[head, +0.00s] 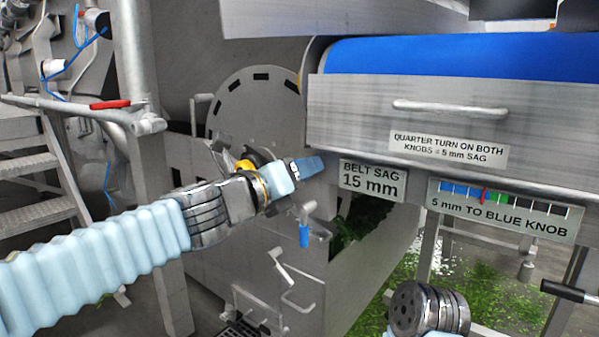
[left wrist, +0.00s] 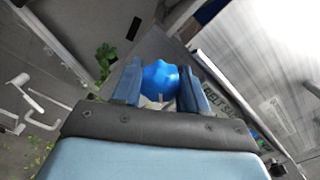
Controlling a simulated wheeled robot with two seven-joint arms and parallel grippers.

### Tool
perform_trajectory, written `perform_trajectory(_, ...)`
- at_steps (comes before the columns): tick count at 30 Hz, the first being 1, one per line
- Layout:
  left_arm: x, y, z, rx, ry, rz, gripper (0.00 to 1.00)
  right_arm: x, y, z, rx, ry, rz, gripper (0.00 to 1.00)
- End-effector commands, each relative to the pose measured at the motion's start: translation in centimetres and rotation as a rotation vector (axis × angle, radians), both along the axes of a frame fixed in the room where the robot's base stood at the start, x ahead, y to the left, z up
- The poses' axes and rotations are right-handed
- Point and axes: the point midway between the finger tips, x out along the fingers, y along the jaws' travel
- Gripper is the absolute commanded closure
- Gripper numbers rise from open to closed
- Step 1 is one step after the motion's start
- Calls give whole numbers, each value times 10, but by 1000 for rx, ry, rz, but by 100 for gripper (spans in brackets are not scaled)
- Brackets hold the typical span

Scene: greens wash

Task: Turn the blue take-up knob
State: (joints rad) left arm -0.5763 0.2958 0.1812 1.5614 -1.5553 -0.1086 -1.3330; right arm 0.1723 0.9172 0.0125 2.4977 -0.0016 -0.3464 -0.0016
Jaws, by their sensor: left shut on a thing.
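The blue take-up knob (left wrist: 160,76) shows in the left wrist view as a lobed blue knob between the two fingers of my left gripper (left wrist: 161,88). The fingers are shut on its sides. In the head view my left gripper (head: 309,167) reaches to the left end of the conveyor frame, and its fingers hide the knob. A plate (head: 372,181) reads "BELT SAG 15 mm". A gauge plate (head: 503,211) reads "5 mm TO BLUE KNOB", with a red pointer near the blue and green bands. My right gripper's fingers are not seen; only part of that arm shows at the bottom.
A blue belt (head: 460,57) runs above a metal side panel with a bar handle (head: 449,107). A sign (head: 447,148) reads "QUARTER TURN ON BOTH KNOBS = 5 mm SAG". A small blue-handled part (head: 304,236) hangs below my left gripper. Steps (head: 40,190) stand at left; greens litter the floor.

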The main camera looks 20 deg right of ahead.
Motion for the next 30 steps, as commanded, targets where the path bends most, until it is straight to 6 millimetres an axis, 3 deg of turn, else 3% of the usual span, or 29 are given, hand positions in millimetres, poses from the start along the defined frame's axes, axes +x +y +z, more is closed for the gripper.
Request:
perform_trajectory(1,-1,-2,-5,5,5,-5,56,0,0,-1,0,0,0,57)
perform_trajectory(6,-1,-2,-3,3,4,-3,32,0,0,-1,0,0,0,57)
perform_trajectory(17,-4,5,-1,1,2,-1,32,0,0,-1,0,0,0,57)
perform_trajectory(30,-64,82,0,2,2,1,32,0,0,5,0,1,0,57)
